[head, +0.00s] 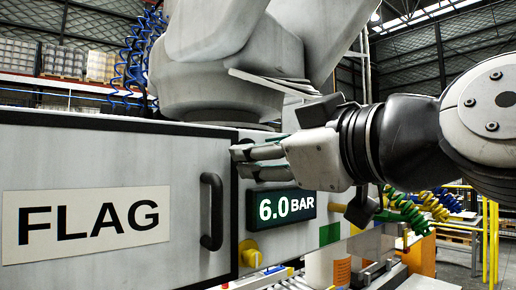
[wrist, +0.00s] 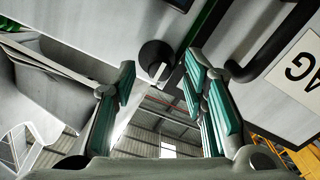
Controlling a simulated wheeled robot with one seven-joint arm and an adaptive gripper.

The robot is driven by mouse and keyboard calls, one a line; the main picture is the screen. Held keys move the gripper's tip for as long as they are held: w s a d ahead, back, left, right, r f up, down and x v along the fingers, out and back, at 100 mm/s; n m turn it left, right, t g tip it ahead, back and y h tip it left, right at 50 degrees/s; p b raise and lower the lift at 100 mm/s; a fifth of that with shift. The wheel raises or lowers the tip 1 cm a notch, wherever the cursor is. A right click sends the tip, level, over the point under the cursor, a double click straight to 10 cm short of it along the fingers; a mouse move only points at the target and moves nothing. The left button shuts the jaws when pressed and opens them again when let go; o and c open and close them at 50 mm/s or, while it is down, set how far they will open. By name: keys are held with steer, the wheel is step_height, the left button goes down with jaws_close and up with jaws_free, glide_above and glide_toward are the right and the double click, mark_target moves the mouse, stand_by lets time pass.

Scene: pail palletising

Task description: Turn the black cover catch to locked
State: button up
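The black cover catch (wrist: 155,55) shows in the wrist view as a dark round knob with a short tab, on the pale panel near the cover's edge. My gripper (wrist: 160,78) is open, with its teal-padded fingers on either side of the view and the catch between and just beyond the tips. No contact with the catch is visible. In the head view my gripper (head: 238,162) points left at the cabinet front, beside the grey cover (head: 130,155), and it hides the catch. I cannot tell whether the catch is at locked.
The cover carries a black bar handle (head: 211,212) and a FLAG label (head: 85,220). A 6.0 BAR display (head: 287,208) sits just below my gripper, with a yellow knob (head: 250,253) lower left. Coiled hoses (head: 405,210) hang at right. The handle also shows in the wrist view (wrist: 275,48).

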steer(key=shift+w+a, duration=0.15)
steer(key=shift+w, duration=0.1)
jaws_close()
steer(key=shift+m, duration=0.3)
steer(key=shift+r+m+g+y+b, duration=0.2)
steer(key=shift+m+b, duration=1.15)
steer(key=shift+m, duration=2.8)
steer(key=shift+f+m+g+y+b, duration=0.2)
steer(key=shift+m+b, duration=1.1)
steer(key=shift+m, duration=2.85)
steer(key=shift+r, duration=0.1)
